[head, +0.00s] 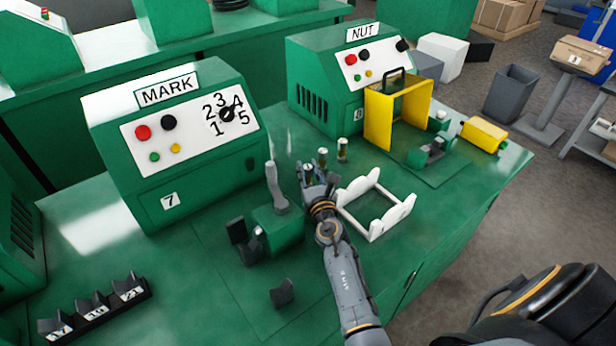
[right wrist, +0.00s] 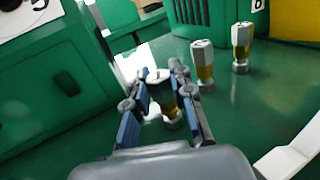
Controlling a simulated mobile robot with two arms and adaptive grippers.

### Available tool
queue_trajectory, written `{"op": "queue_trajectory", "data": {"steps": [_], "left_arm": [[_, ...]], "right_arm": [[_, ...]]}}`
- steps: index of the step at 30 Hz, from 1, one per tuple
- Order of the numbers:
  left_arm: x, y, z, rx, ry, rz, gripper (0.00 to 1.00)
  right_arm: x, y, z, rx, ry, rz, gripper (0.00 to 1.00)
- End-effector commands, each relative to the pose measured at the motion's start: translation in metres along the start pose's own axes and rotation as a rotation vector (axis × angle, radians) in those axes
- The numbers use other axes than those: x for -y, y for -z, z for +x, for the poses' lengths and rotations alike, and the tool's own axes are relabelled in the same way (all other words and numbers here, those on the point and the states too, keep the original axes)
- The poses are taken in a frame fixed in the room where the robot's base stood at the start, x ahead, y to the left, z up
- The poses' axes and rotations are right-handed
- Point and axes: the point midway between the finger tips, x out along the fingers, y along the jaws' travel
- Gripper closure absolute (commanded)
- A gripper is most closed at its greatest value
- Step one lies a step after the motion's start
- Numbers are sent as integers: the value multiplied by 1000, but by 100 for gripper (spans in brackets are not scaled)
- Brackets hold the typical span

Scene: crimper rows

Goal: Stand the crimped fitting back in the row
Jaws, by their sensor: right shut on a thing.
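My right gripper (head: 309,176) is shut on a fitting (head: 308,169), a small metal piece with a yellowish band, roughly upright. In the right wrist view the held fitting (right wrist: 164,97) shows between the blue-padded fingers (right wrist: 155,100), partly hidden by them. I cannot tell whether its base touches the bench. Two similar fittings stand upright on the green bench: a nearer one (head: 323,157) and a farther one (head: 342,149). They also show in the right wrist view, the nearer (right wrist: 203,62) and the farther (right wrist: 241,47). The held fitting is roughly in line with them. My left gripper is not in view.
The MARK machine (head: 175,140) is at left, the NUT machine (head: 340,80) behind. A green press with a grey lever (head: 276,187) stands just left of my gripper. A white cradle (head: 376,234) lies to its right.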

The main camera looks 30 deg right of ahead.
Motion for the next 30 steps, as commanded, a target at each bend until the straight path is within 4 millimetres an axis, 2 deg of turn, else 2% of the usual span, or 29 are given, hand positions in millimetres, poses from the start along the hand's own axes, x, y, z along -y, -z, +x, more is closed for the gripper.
{"op": "queue_trajectory", "data": {"steps": [10,11,14,26,30], "left_arm": [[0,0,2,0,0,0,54],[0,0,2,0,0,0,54],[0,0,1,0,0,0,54],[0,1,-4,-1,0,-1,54],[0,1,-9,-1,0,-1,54]], "right_arm": [[0,2,0,2,0,0,100],[0,2,0,1,0,0,75],[0,2,0,1,0,1,55],[0,-4,-1,0,0,0,54],[0,-3,-22,-2,0,-1,54]]}}
